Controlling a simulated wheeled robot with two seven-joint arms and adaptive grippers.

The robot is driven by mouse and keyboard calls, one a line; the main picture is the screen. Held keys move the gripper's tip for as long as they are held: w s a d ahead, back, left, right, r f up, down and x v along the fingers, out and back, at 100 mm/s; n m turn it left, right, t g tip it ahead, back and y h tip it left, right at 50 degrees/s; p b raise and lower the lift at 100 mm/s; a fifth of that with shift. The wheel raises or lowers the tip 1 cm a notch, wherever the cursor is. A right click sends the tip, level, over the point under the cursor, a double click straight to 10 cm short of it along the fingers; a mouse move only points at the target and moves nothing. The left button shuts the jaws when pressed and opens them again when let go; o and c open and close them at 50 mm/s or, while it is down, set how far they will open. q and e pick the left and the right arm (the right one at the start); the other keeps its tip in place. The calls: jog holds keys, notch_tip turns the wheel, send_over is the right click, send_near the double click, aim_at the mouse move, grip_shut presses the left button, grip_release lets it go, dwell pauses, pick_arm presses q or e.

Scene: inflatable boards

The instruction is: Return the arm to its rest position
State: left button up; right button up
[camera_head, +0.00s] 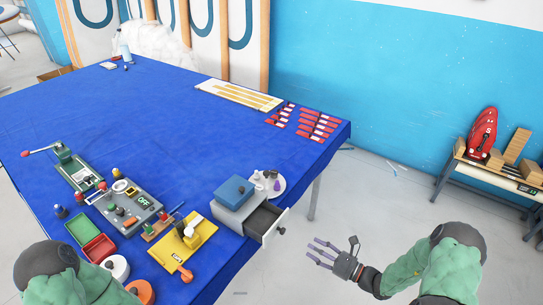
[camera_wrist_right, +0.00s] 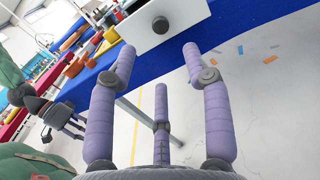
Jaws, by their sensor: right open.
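My right gripper (camera_head: 322,250) is open and empty, with its purple fingers spread over the floor to the right of the blue table (camera_head: 180,110). In the right wrist view its fingers (camera_wrist_right: 158,75) are apart with nothing between them. The small grey drawer box (camera_head: 240,205) on the table corner has its drawer (camera_head: 268,222) pulled out. The white drawer front (camera_wrist_right: 165,25) and dark knob show just beyond the fingers, apart from them. My left gripper (camera_wrist_right: 72,120) shows at the left of the right wrist view; its finger state is unclear.
A blue box (camera_head: 234,191) sits on the drawer unit, beside a plate (camera_head: 268,184) with small items. Several panels, trays and tools crowd the near table edge. A wooden bench (camera_head: 500,172) stands at the right wall. Floor between table and bench is mostly clear.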

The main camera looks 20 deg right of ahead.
jog(key=shift+a, duration=0.1)
jog(key=s+a+f+n+g+y+b, duration=0.1)
jog(key=s+a+f+n+g, duration=0.25)
jog(key=a, duration=0.25)
jog(key=s+a+f+n+g+y, duration=0.1)
jog(key=s+a+f+n+g, duration=0.1)
jog(key=a+f+g, duration=0.25)
jog(key=s+a+f+n+g+h+b, duration=0.2)
jog(key=s+a+f+n+g+h, duration=0.1)
jog(key=s+f+n+g+h, duration=0.25)
jog(key=s+a+f+n+g+h+b, duration=0.15)
jog(key=s+a+f+n+g, duration=0.25)
jog(key=s+f+n, duration=0.4)
jog(key=w+a+n+t, duration=0.1)
jog(key=n, duration=0.1)
jog(key=w+n+t+h, duration=0.1)
jog(key=n, duration=0.1)
jog(key=w+a+n+t+h, duration=0.1)
jog(key=n, duration=0.2)
jog(key=shift+w+a+f+t+b, duration=0.25)
jog(key=shift+w+a+t+b, duration=0.05)
jog(key=shift+t+b, duration=0.1)
